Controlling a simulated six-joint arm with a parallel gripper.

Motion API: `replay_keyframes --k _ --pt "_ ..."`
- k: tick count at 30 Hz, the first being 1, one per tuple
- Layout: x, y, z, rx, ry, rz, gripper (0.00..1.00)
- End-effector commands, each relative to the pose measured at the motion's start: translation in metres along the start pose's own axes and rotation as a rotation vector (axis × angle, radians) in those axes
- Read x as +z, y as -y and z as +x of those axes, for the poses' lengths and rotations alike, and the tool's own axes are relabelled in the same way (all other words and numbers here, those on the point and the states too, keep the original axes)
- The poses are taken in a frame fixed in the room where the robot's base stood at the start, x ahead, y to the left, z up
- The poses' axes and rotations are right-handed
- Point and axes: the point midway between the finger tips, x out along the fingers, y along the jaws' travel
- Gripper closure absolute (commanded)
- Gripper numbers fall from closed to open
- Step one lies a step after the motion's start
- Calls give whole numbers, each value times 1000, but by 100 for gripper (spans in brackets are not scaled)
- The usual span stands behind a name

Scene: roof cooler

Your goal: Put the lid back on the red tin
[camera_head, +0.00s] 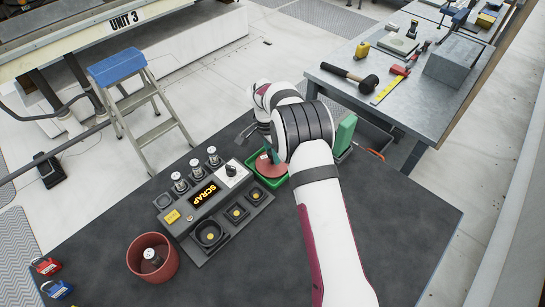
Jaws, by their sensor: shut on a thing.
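The red tin (135,262) stands open at the front left of the dark table, with a silver-topped part visible inside. The round red lid (267,169) is over a green tray (282,181), right of the grey SCRAP panel. My gripper (267,148) is at the lid's upper side, shut on it. My wrist and arm hide most of the jaws. I cannot tell whether the lid touches the tray.
The SCRAP panel (186,226) with several silver-topped parts and dark sockets lies between tin and lid. A green block (345,134) stands behind my arm. Red and blue padlock-like items (52,277) lie left of the tin. The table's front middle is clear.

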Motion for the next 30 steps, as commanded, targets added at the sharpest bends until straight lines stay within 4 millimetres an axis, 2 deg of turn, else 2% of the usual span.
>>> replay_keyframes --k 5,8,21,25,30 --pt "-3 1 -20 -3 -2 -1 100" --pt "-5 1 -39 -4 -1 0 100" --pt "-68 -81 -91 -1 -1 2 100" --pt "-76 -93 -98 -1 0 0 100" --pt "-78 -98 -106 -5 0 -26 100"
